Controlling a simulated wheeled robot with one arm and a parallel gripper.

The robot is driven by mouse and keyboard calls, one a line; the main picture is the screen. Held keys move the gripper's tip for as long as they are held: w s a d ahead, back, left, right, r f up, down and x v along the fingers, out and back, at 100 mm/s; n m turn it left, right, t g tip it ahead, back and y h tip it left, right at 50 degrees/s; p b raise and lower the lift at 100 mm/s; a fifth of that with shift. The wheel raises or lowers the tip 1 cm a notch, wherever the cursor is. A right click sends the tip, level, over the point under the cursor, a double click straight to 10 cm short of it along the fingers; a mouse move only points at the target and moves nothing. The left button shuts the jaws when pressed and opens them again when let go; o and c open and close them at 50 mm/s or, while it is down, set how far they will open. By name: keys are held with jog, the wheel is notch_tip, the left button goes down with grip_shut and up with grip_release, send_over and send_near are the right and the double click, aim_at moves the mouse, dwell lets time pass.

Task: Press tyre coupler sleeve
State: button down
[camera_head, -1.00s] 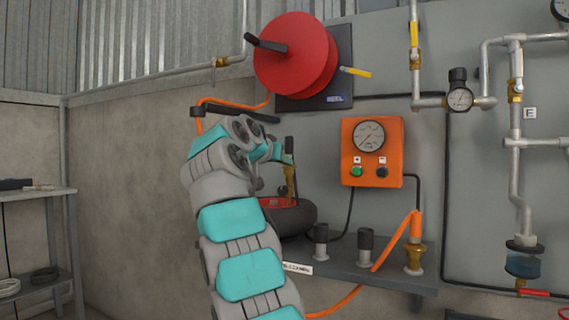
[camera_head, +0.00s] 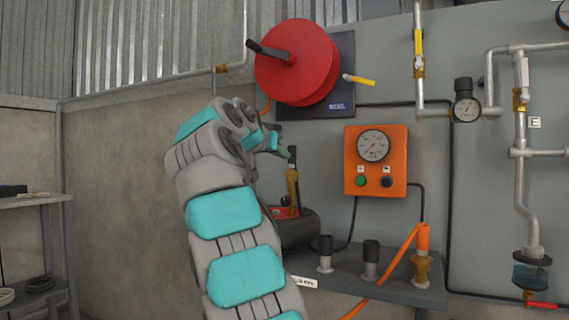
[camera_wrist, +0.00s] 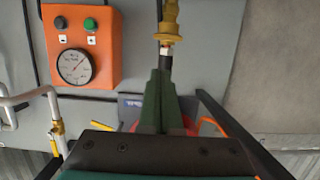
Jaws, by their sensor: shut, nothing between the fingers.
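The brass tyre coupler (camera_head: 292,182) stands upright with a dark upper end, above a red part on the black tyre (camera_head: 300,228). The fingertips also show in the wrist view (camera_wrist: 165,72), pointing at that end. I cannot tell whether they touch it. My arm hides part of the tyre.
An orange gauge box (camera_head: 351,182) with green and black buttons is on the wall. A red hose reel (camera_head: 300,65) hangs above. The grey shelf (camera_head: 395,290) carries dark-topped fittings and a brass fitting (camera_head: 421,270) with an orange hose. Pipes run at right.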

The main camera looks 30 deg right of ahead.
jog(key=v, duration=0.6)
jog(key=shift+s+a, duration=0.15)
jog(key=shift+r, duration=0.15)
jog(key=s+f+n+g+y+p, duration=0.1)
jog(key=s+f+n+g+y, duration=0.1)
jog(key=s+f, duration=0.5)
jog(key=s+a+f+n+g+y+p, duration=0.1)
jog(key=s+f+n+g+y, duration=0.15)
jog(key=f, duration=0.95)
jog(key=s+f+n+g+y, duration=0.1)
jog(key=s+f+n+y, duration=0.1)
jog(key=s+f, duration=0.5)
jog(key=s+a+f+n+g+y, duration=0.1)
jog(key=s+a+f, duration=0.3)
jog(key=s+f, duration=0.4)
jog(key=s+a+f+n+g+y+p, duration=0.1)
jog(key=s+a+f, duration=0.3)
jog(key=s+f, duration=0.4)
jog(key=s+a+f+n+g+y+p, duration=0.1)
jog(key=s+a+f+n+g+y, duration=0.1)
jog(key=s+f, duration=0.6)
jog(key=shift+s+a+f+g+y, duration=0.3)
jog(key=shift+s+a+g+y, duration=0.5)
jog(key=shift+s+a, duration=0.4)
